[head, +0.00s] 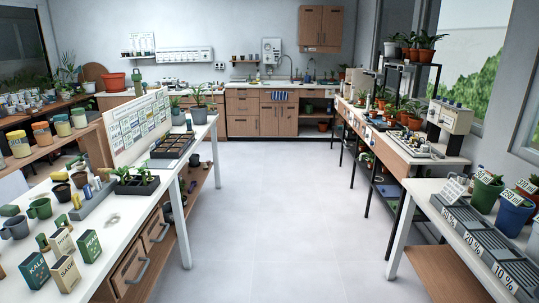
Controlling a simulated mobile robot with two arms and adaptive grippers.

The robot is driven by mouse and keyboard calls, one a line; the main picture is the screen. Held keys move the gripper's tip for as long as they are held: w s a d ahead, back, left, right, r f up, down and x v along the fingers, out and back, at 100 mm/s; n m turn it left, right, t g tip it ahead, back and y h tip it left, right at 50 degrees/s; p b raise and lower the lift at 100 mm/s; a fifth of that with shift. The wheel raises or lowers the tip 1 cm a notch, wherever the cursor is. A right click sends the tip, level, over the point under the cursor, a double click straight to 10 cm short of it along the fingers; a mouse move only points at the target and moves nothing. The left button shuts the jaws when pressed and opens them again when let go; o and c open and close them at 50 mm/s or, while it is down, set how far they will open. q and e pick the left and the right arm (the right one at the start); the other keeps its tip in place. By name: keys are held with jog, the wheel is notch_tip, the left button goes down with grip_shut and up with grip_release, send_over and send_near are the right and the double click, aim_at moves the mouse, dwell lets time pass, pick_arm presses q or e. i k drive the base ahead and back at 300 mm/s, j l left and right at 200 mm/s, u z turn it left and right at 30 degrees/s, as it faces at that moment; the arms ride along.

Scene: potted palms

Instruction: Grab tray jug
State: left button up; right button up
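On the right table, a green container (486,193) and a blue container (513,213) stand upright behind ribbed grey trays (490,246). White cards with ml figures stand by them. A reddish container (527,186) shows behind, cut by the picture's edge. On the left table are a green jug-like cup with a handle (40,208) and a grey one (15,227). A dark seedling tray (135,184) with plants and a dark compartment tray (171,148) lie further back there. Which vessel is the tray jug, I cannot tell. Neither of my grippers is in view.
A wide clear floor aisle (268,210) runs between the tables to wooden cabinets (262,113) at the back. Boxes such as a dark teal one (35,271) stand at the left table's front. A workbench (385,145) with potted plants lines the right side.

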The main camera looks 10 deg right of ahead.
aim_at(366, 161)
jog(key=i+z, duration=0.25)
jog(key=i, duration=3.7)
jog(key=i+z, duration=0.3)
jog(key=i, duration=0.2)
jog(key=i+j+z, duration=0.25)
jog(key=i, duration=0.2)
jog(key=i+j+z, duration=0.3)
jog(key=i, duration=0.2)
jog(key=i+j+z, duration=0.3)
jog(key=i, duration=0.15)
